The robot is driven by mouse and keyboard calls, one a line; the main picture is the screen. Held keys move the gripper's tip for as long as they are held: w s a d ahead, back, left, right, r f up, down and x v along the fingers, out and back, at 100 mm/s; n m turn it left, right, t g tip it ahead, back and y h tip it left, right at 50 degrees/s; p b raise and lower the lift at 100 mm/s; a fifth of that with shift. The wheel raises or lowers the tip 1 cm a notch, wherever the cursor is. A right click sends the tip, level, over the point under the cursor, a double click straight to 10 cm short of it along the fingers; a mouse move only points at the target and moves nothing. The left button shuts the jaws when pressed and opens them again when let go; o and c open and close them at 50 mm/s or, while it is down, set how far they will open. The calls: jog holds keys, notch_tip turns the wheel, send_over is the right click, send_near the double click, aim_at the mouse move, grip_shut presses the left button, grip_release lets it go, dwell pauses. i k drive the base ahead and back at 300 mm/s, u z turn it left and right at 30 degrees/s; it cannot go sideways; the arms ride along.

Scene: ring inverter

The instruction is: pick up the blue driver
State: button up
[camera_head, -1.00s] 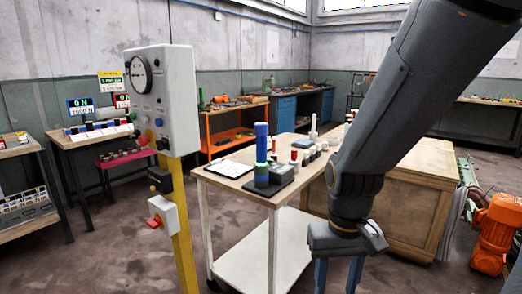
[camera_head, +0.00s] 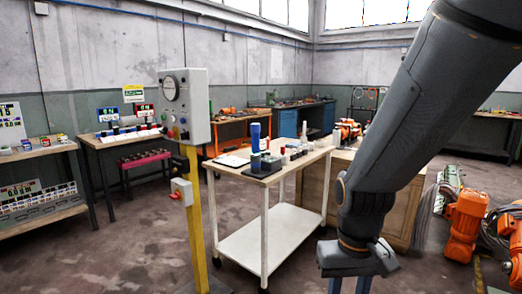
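The blue driver (camera_head: 255,137) stands upright on the top of a white-legged cart (camera_head: 228,165), at its near part. Its lower end meets a dark block (camera_head: 262,167) with a green-marked part; how it is seated is too small to tell. My gripper (camera_head: 349,286) hangs at the bottom edge, right of the cart and well apart from the driver in the picture. Its two blue fingers are spread with nothing visible between them. The fingertips are cut off by the frame.
A yellow post with a grey gauge box (camera_head: 185,105) stands just left of the cart. A wooden crate (camera_head: 400,215) is behind my arm. Open floor lies in front of the cart. Benches line the walls.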

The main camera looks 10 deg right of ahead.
aim_at(256, 127)
jog(key=u, duration=0.8)
jog(key=i, duration=0.8)
jog(key=u, duration=0.1)
